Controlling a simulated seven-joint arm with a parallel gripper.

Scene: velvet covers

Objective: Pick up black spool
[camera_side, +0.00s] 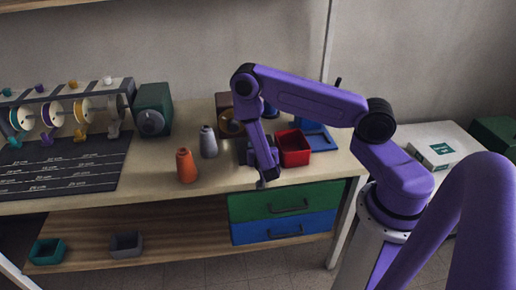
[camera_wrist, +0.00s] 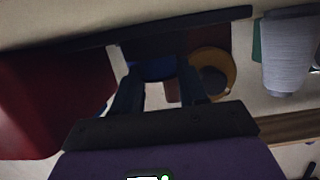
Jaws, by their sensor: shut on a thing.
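My gripper (camera_side: 264,178) is low in front of the red bin, by the table's front edge in the side view. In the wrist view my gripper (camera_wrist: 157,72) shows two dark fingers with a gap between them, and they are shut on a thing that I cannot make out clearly. I cannot pick out a black spool for certain in either view. A grey spool (camera_side: 208,142) stands to the left of my gripper, and it also shows in the wrist view (camera_wrist: 290,55). An orange spool (camera_side: 186,166) stands further left.
A red bin (camera_side: 293,148) is close beside my gripper; it also fills the left of the wrist view (camera_wrist: 50,105). A green drawer (camera_side: 285,201) and a blue drawer (camera_side: 285,228) sit below the tabletop. A dark measuring mat (camera_side: 65,165) lies at left.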

